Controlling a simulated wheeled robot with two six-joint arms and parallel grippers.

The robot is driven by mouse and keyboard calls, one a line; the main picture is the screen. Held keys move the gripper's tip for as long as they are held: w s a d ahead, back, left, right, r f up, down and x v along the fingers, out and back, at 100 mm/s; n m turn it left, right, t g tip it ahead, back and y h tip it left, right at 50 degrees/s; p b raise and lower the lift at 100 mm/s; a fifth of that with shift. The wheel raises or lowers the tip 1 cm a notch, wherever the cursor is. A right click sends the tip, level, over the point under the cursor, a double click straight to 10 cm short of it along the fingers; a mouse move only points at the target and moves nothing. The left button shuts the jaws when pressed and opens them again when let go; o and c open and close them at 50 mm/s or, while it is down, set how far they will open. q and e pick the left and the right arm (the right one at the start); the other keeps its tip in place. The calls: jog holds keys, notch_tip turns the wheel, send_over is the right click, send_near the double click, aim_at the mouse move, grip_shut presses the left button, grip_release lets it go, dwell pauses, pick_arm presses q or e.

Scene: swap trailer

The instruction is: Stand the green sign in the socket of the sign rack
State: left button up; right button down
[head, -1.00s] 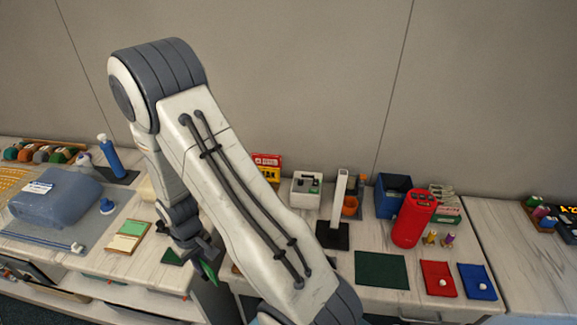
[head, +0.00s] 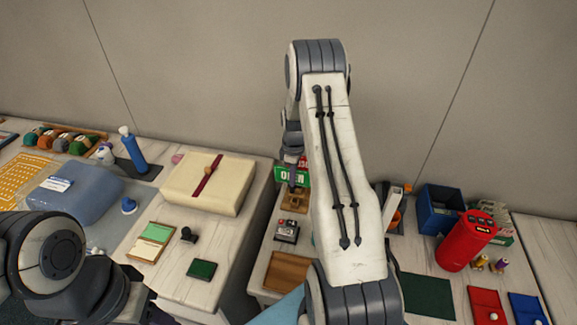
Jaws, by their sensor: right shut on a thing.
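My right gripper (head: 293,165) reaches down beyond my forearm, at the back of the counter. It is shut on the green sign (head: 283,178), which has white lettering. The sign is roughly upright, just above or at a small wooden block (head: 294,201) that looks like the sign rack. The gripper and sign cover the block's upper part, so I cannot tell whether the sign's foot is in the socket. A sliver of red shows behind the sign. Parts of my left arm show at the lower left; its gripper (head: 140,305) is dark and its fingers are unclear.
A cream box with a red ribbon (head: 225,185) stands left of the rack. A small device (head: 287,230) and a brown tray (head: 287,271) lie in front. A red canister (head: 466,242) and blue bin (head: 438,210) stand right. My right forearm hides the counter's middle.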

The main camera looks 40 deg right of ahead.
jog(key=shift+w+d, duration=0.3)
jog(key=shift+d, duration=0.3)
pick_arm(q)
jog(key=shift+w+a+f+b, duration=0.1)
jog(key=shift+w+f+b, duration=0.1)
jog(key=shift+f+b, duration=0.65)
jog(key=shift+w+a+f+b, duration=0.1)
jog(key=shift+w+f+b, duration=0.1)
jog(key=shift+f+b, duration=0.65)
pick_arm(e)
jog(key=shift+n, duration=0.3)
jog(key=shift+w+d+f, duration=0.1)
jog(key=shift+d+f, duration=0.05)
jog(key=shift+f, duration=2.2)
pick_arm(q)
jog(key=shift+f+b, duration=0.35)
pick_arm(e)
jog(key=shift+f, duration=0.55)
pick_arm(q)
jog(key=shift+f, duration=0.2)
pick_arm(e)
jog(key=shift+f, duration=0.35)
pick_arm(q)
jog(key=shift+f+b, duration=0.1)
jog(key=shift+b, duration=0.2)
pick_arm(e)
jog(key=shift+f, duration=0.1)
